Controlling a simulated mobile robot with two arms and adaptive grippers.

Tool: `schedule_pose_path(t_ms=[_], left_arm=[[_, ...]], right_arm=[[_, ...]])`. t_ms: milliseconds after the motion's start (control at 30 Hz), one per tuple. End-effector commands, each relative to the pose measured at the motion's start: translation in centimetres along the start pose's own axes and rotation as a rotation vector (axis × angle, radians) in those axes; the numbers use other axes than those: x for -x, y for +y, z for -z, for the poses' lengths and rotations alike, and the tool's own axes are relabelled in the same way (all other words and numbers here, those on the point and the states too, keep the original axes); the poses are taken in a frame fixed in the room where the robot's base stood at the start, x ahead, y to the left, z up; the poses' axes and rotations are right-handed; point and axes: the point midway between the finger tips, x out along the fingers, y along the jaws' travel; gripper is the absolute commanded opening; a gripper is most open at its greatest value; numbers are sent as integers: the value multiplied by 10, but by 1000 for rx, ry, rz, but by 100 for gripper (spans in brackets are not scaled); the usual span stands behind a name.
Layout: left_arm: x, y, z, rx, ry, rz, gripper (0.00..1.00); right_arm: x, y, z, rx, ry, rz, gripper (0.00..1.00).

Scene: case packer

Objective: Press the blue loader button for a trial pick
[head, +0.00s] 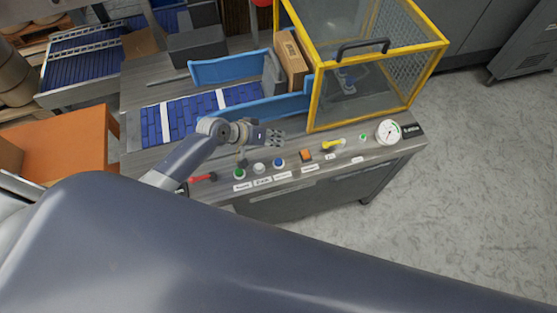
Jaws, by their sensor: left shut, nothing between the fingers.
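The blue loader button (279,162) sits on the sloped front panel of the packer, to the right of a white button (259,168) and a green button (240,174). My left gripper (277,136) is above and behind the blue button in the picture, with a small gap between them. Its fingers are shut and empty. I cannot tell its height above the panel. My right gripper is not in view.
An orange switch (305,155), a yellow handle (333,145), a small green button (363,137) and a gauge (388,132) are to the right. A red handle (203,178) is to the left. A yellow-framed guard (311,100) and blue rails (232,67) stand behind the panel.

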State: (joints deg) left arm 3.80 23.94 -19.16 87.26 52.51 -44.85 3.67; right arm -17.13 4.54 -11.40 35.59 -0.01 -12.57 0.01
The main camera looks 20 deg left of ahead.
Motion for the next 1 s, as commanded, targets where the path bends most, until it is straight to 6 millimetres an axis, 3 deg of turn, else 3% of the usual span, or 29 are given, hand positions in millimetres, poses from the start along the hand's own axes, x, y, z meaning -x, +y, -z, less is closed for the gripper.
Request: schedule_pose_path(t_ms=[267,800,1000], left_arm=[[-11,-8,-9,0,-1,0,0],[-56,-41,-41,0,-1,0,0],[-62,-45,-45,-1,0,0,0]], right_arm=[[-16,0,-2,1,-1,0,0],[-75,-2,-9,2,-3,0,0],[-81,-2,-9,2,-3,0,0]])
